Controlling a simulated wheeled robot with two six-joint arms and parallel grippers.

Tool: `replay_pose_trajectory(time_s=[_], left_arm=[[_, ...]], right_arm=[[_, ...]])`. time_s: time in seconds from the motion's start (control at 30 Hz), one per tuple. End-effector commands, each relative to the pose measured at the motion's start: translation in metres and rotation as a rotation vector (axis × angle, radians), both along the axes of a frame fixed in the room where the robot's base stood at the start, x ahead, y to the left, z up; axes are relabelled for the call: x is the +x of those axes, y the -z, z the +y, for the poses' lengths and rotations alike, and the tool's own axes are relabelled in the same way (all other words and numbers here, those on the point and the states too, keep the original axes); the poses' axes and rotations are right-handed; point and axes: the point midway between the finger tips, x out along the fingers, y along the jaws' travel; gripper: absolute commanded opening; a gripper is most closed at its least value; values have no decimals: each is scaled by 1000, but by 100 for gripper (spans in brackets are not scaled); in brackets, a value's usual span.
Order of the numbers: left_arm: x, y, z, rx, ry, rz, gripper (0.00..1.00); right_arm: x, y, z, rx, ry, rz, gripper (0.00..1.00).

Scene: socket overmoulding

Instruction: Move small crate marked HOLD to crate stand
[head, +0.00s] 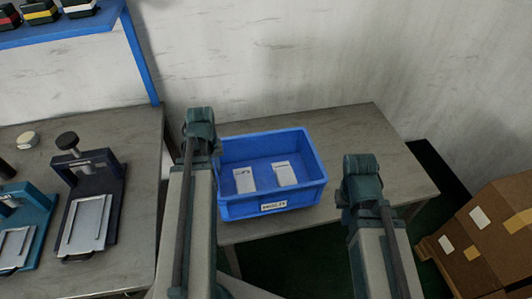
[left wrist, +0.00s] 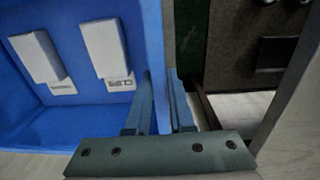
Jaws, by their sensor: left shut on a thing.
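A blue open crate (head: 268,211) stands on the grey table to the right in the head view. A white label on its front has text too small to read surely. Two white blocks (head: 285,173) lie inside, each with a small label. My left gripper (left wrist: 161,95) is shut on the crate's side wall, one finger inside and one outside. In the head view my left wrist (head: 200,130) is at the crate's left side and hides the fingertips. My right wrist (head: 362,170) is right of the crate, apart from it; its fingers are hidden. No HOLD marking is readable.
A left bench (head: 130,255) bears a dark press fixture (head: 92,190) and a teal one (head: 25,215). A blue shelf (head: 75,32) is above. Cardboard boxes (head: 490,240) stand at the lower right. The table (head: 375,160) is bare right of the crate.

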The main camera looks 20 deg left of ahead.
Motion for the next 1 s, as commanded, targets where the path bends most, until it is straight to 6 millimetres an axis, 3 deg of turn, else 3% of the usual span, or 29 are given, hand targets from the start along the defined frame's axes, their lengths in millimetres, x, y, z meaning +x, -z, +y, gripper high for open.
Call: replay_pose_trajectory(time_s=[0.6, 0.8, 1.0], left_arm=[[119, 12, -42, -2, 3, -2, 0], [140, 14, -51, -2, 1, -2, 0], [144, 14, -53, -2, 0, -2, 0]], right_arm=[[0, 12, 0, 0, 0, 0, 0], [0, 14, 0, 0, 0, 0, 0], [0, 14, 0, 0, 0, 0, 0]])
